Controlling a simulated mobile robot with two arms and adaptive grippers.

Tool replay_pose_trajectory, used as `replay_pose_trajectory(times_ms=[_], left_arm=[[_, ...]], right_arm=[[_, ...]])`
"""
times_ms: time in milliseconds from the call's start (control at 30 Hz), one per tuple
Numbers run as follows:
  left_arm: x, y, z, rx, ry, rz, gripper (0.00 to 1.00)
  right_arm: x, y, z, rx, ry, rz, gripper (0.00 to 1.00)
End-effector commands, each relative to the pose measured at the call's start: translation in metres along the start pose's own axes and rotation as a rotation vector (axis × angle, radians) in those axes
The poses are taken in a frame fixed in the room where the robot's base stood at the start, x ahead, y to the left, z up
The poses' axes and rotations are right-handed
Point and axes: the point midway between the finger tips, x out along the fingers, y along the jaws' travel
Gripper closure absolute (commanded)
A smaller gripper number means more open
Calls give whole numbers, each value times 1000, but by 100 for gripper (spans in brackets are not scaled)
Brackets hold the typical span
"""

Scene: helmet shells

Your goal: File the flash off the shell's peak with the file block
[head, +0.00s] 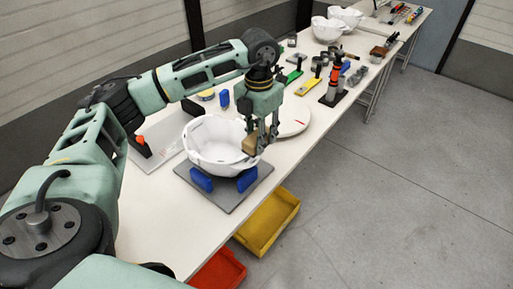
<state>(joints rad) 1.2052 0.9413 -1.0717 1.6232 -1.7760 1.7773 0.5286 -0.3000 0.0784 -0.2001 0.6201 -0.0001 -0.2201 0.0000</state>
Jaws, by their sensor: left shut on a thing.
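The white helmet shell (214,150) sits open side up on a grey base plate (229,201), between blue blocks (201,179). My left gripper (261,140) comes down over the shell's right edge, shut on a tan file block (250,144). The file block is at the shell's right rim. I cannot tell whether it touches the rim. Any flash on the peak is too small to make out. My right gripper is not in view.
A white disc (291,121) lies just behind the gripper. Several tools, including a yellow-handled one (308,87), and more white shells (327,29) stand farther along the table. A yellow bin (268,222) and a red bin (219,270) are below the table's right edge.

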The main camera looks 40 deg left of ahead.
Motion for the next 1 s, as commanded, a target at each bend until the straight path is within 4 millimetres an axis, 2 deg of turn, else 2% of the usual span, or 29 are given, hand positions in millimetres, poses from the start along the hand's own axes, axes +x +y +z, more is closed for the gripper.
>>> replay_pose_trajectory(times_ms=[167,600,1000], left_arm=[[10,1,0,2,0,0,87],[52,3,-1,19,-1,-1,87],[56,4,-2,22,-1,-1,87]], right_arm=[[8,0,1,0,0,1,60],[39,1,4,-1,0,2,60],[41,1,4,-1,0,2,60]])
